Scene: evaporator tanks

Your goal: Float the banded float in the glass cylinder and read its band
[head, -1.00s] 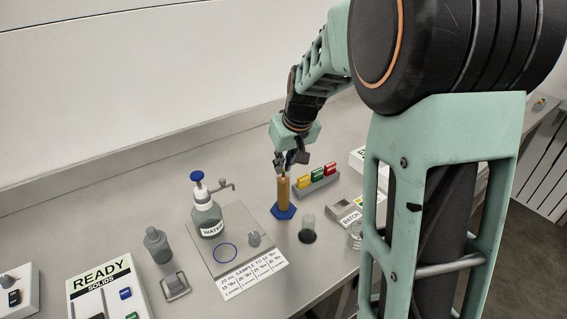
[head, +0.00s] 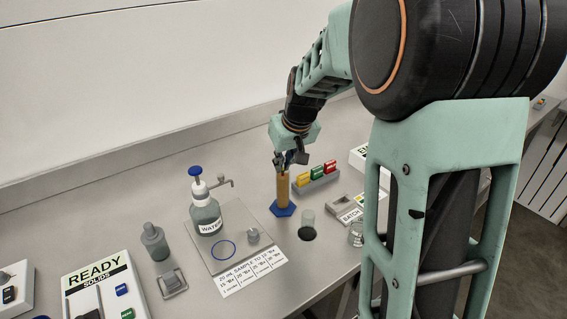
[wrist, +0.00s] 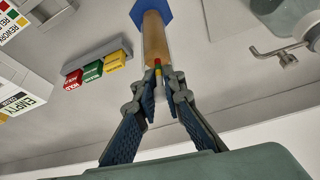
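The glass cylinder (head: 283,190) stands upright on its blue hexagonal foot (head: 283,210), filled with amber-brown liquid. In the wrist view the cylinder (wrist: 154,35) points away from me, its blue foot (wrist: 151,10) at the top. My gripper (head: 281,160) is right at the cylinder's mouth, fingers pointing down. The banded float (wrist: 158,67) shows as a thin stem with red, yellow and green bands between my fingertips (wrist: 160,78). The fingers are nearly together and look shut on the stem. Its lower part is hidden in the cylinder.
A rack with yellow, green and red blocks (head: 316,173) stands just right of the cylinder.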

